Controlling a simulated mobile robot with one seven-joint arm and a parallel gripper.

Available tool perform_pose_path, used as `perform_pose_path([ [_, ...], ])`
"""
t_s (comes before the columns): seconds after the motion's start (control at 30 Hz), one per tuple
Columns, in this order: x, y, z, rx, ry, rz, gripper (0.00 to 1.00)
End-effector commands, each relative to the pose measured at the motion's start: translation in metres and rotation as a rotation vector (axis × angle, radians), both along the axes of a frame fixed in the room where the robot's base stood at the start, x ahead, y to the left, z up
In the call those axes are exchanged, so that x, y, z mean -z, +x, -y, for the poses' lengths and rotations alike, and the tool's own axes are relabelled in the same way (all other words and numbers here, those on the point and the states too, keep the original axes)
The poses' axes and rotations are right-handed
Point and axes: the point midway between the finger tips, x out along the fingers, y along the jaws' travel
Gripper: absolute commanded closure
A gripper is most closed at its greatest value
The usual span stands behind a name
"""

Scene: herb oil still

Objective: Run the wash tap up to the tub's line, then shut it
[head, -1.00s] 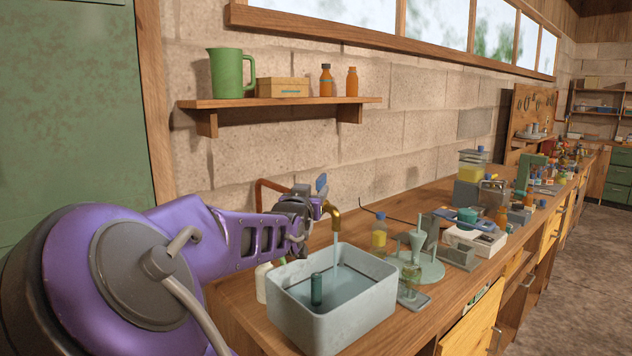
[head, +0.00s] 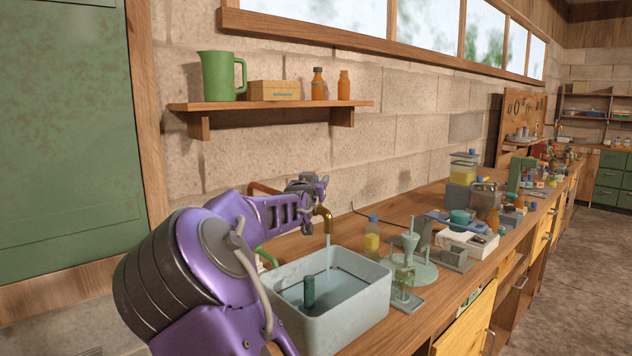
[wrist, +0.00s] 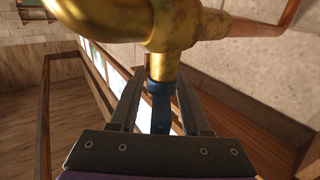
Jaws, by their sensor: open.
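The brass tap (head: 325,217) stands over the back of the grey tub (head: 340,322). A thin stream of water (head: 328,252) falls from its spout. Water (head: 345,284) stands in the tub, close under a dark line on the inner wall; I cannot tell the exact gap. My gripper (head: 318,186) is at the top of the tap. In the wrist view the brass tap body (wrist: 175,25) fills the top. The blue tap lever (wrist: 160,112) lies between the open fingers of my gripper (wrist: 160,85). The lever is hidden in the head view.
A dark green cylinder (head: 308,291) stands upright in the tub. A yellow-filled bottle (head: 372,238) and a glass stand with a funnel (head: 410,243) are right of the tub. The shelf (head: 270,105) is above on the wall.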

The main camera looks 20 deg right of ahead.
Motion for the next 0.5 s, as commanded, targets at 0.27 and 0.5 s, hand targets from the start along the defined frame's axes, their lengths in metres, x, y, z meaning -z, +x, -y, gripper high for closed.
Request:
perform_pose_path([
  [0.27,0.0001,0.0002,0.0002,0.000,0.000,0.000,0.60],
  [0.5,0.0001,0.0000,0.0001,0.000,0.000,0.000,1.00],
])
